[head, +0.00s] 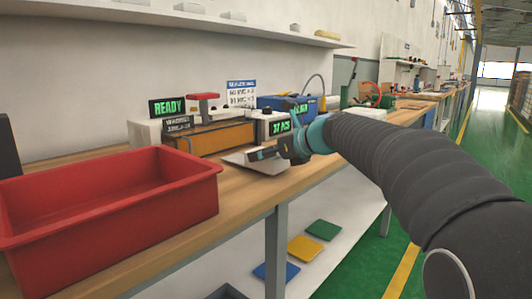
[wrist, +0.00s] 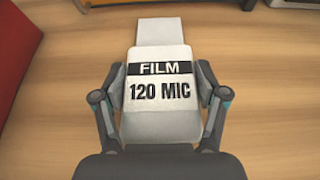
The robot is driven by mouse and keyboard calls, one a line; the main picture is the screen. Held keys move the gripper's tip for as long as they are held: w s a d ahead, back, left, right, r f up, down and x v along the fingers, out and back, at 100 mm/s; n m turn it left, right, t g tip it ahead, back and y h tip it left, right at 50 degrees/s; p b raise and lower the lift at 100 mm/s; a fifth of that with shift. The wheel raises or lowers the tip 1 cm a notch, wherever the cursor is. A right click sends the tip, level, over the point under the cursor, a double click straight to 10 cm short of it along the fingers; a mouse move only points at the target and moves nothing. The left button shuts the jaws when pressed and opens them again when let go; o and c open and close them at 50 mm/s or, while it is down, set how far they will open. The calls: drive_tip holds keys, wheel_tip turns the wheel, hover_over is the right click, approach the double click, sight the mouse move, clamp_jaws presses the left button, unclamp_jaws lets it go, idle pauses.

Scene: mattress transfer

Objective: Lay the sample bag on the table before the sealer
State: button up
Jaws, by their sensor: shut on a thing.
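The sample bag (wrist: 158,62) is a flat whitish-grey pouch with a black "FILM" band and "120 MIC" on it. My gripper (wrist: 160,128) is shut on it, with one finger at each side of the bag. In the head view the bag (head: 258,163) is a pale flat shape at my gripper (head: 272,152), low over the table (head: 285,183); I cannot tell if it touches the wood. The sealer (head: 218,138) stands just behind, with an orange front, a red-topped handle and a "READY" display. My gripper hides part of the bag.
A large red bin (head: 110,205) stands on the table at the left. A blue box (head: 290,103) with a green display is behind my gripper. A wall shelf (head: 230,20) runs above. Bare wood lies around the bag in the wrist view.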

drive_tip(key=shift+f, duration=0.5)
drive_tip(key=o, duration=1.3)
drive_tip(key=shift+d, duration=0.1)
drive_tip(key=v, duration=1.2)
